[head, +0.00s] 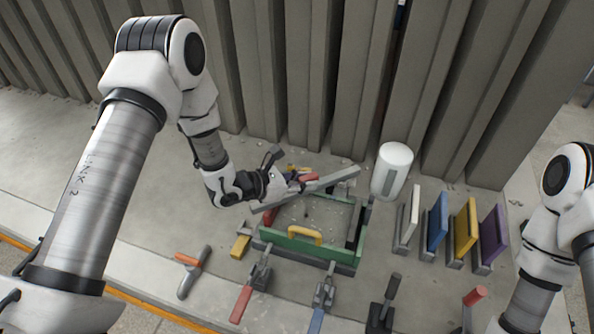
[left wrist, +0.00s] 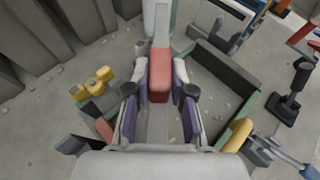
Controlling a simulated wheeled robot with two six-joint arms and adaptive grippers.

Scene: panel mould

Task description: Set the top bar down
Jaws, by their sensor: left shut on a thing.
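The top bar (head: 339,178) is a long grey bar with a red grip block (head: 308,177). It is held tilted in the head view, its right end higher in the picture, over the back of the mould frame. My left gripper (head: 287,184) is shut on the bar at its red block. In the left wrist view the red block (left wrist: 159,84) sits between the purple-padded fingers, and the grey bar (left wrist: 161,24) runs on beyond it. The mould frame has a green front bar (head: 280,239) with a yellow handle. Whether the bar touches the frame is unclear. My right gripper is out of view.
Clamps with red (head: 241,303), blue (head: 316,321) and black (head: 386,296) handles stand in front. A white cylinder (head: 393,168) stands right of the frame, beside white, blue (head: 438,220), yellow and purple panels. Ribbed grey panels (head: 360,75) line the back. An orange-handled tool (head: 188,260) lies left.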

